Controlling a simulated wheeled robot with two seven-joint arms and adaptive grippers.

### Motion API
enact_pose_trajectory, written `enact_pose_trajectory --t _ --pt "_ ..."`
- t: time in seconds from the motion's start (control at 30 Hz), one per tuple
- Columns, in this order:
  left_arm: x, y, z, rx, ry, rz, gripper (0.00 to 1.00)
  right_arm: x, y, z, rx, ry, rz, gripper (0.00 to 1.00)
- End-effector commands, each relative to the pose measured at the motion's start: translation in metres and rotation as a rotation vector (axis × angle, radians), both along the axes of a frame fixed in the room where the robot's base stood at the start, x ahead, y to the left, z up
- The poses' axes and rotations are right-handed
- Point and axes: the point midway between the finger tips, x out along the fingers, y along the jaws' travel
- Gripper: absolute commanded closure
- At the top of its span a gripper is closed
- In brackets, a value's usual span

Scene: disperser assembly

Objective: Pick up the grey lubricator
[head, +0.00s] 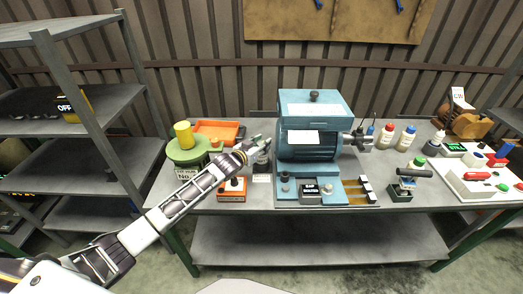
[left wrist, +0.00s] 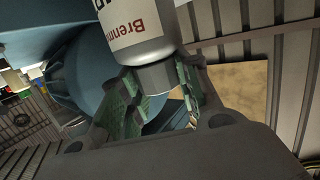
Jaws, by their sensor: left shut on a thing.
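The grey lubricator (left wrist: 145,50) fills the top of the left wrist view. It is a grey bottle with a white label, only partly in frame, and its narrower end (left wrist: 157,78) points at my gripper. My left gripper (left wrist: 160,98) has its green-padded fingers on both sides of that narrow end and is shut on it. In the head view my left gripper (head: 256,146) is beside the blue machine, and the lubricator (head: 262,160) is small, dark and partly hidden there. I cannot tell whether it touches the table. My right gripper is not in view.
The blue machine (head: 310,148) stands just right of my gripper. Left are a green scale (head: 186,152) with a yellow cylinder (head: 183,134), and an orange tray (head: 218,131). An orange-black box (head: 232,190) sits below my arm. Bottles (head: 405,138) stand at right.

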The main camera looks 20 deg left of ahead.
Motion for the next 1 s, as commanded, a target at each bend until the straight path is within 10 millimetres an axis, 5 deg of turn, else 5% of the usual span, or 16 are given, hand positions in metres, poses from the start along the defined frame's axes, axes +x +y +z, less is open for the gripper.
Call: enact_pose_trajectory --t 0.27,0.7,1.0 --pt "-0.001 0.000 0.016 0.004 0.004 0.001 1.00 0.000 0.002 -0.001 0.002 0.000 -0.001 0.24" --pt "0.000 0.000 0.081 0.001 0.000 0.000 1.00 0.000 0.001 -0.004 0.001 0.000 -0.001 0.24" --pt "0.000 0.000 0.098 0.001 0.002 0.000 1.00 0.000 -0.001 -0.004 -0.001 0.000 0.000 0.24"
